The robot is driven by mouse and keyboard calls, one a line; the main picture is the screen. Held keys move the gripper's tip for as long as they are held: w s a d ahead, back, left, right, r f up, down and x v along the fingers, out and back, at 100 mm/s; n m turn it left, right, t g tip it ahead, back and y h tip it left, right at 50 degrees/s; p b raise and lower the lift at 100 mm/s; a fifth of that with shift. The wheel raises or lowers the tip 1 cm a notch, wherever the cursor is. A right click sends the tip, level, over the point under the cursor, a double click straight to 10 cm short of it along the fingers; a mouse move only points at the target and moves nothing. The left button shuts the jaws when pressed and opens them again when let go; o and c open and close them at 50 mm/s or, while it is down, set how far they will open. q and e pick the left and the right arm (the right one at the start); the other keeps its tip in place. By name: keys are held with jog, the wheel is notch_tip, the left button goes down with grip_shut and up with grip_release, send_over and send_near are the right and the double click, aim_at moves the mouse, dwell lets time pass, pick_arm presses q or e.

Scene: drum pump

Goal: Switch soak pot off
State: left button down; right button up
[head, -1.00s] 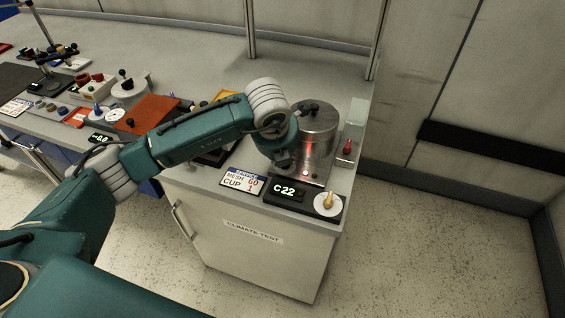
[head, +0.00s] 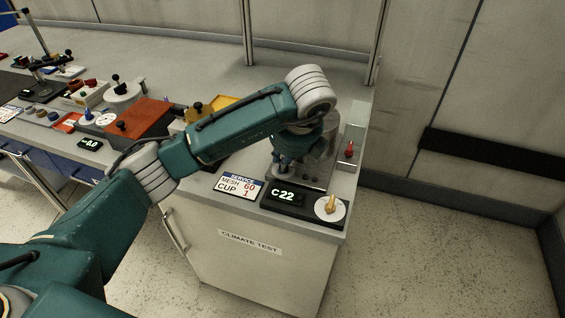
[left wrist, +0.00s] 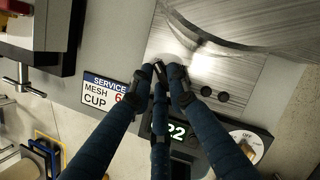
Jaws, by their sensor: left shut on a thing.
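The soak pot, a brushed steel cylinder (head: 327,150), stands on a steel base at the right end of the bench, mostly hidden behind my left arm. Its base plate shows in the left wrist view (left wrist: 240,75) with small dark round spots, none lit. My left gripper (head: 282,168) points down at the left front of this base. In the left wrist view its dark fingers (left wrist: 163,76) come together on a small metal switch lever, largely covered by the fingertips. A black display (head: 284,196) reads C22. Beside it is a white dial with a gold knob (head: 330,204). My right gripper is not in view.
A service card (head: 238,187) lies left of the display. A red-tipped lever (head: 349,150) stands right of the pot near the bench edge. A rust-red block (head: 138,118) and a yellow tray are farther left. Open floor lies to the right.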

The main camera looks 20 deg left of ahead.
pick_arm(q)
jog(key=shift+w+r, duration=0.1)
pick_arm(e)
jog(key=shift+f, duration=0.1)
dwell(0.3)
pick_arm(q)
jog(key=c, duration=1.9)
grip_release()
jog(key=shift+c, duration=0.2)
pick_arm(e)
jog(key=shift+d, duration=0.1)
pick_arm(q)
jog(key=v, duration=1.2)
